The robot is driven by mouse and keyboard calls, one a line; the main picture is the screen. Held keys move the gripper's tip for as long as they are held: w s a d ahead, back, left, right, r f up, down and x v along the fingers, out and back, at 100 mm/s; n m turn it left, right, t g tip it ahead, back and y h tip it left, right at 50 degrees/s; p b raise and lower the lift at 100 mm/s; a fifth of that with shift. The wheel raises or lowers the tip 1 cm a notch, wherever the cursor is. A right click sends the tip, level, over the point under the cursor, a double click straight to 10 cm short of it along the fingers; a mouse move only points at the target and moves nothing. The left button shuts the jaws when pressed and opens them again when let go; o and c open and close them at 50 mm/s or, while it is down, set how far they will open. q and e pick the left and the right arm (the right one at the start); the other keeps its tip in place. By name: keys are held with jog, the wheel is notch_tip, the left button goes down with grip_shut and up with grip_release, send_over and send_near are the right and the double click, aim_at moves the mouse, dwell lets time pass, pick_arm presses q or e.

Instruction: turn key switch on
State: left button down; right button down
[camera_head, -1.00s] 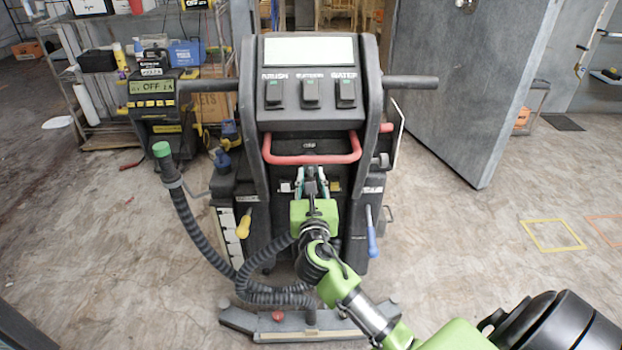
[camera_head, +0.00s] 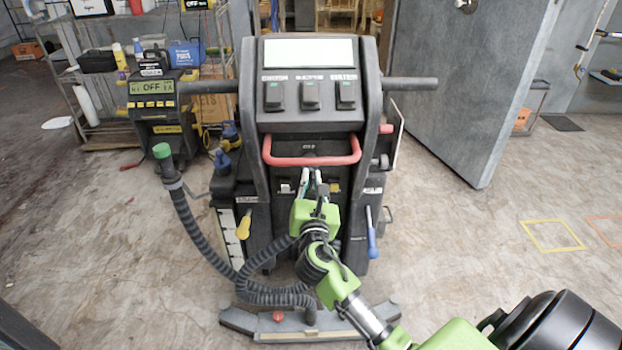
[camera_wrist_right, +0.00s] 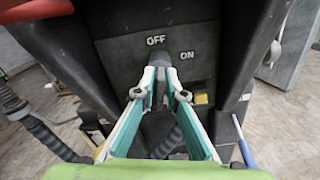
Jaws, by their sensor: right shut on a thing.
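The key switch (camera_wrist_right: 160,73) sits on the dark front panel of the floor machine, below the white labels "OFF" and "ON" in the right wrist view. "OFF" is straight above it and "ON" is up and to the right. My right gripper (camera_wrist_right: 162,84) is shut on the key switch, with a fingertip on either side. In the head view my right gripper (camera_head: 314,178) reaches to the panel under the red handle bar. The fingers hide much of the key, so its exact angle is hard to tell. My left gripper is out of view.
The floor machine (camera_head: 310,120) has a red bar (camera_head: 310,161), side handles, a yellow lever (camera_head: 244,224) and a blue lever (camera_head: 371,240). A ribbed hose (camera_head: 195,222) hangs at its left. A display reading "OFF" (camera_head: 152,87) stands behind left.

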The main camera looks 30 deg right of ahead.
jog(key=m, duration=0.2)
jog(key=shift+f+m, duration=0.1)
jog(key=shift+m, duration=0.3)
jog(key=shift+s+d+m, duration=0.1)
jog(key=shift+m, duration=1.7)
jog(key=shift+f+m+b, duration=0.1)
jog(key=shift+m+b, duration=0.35)
jog(key=shift+m, duration=1.35)
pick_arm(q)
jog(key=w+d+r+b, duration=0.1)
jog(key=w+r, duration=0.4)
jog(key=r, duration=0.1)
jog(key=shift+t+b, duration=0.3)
pick_arm(e)
jog(key=shift+f+m, duration=0.1)
jog(key=shift+m, duration=2.4)
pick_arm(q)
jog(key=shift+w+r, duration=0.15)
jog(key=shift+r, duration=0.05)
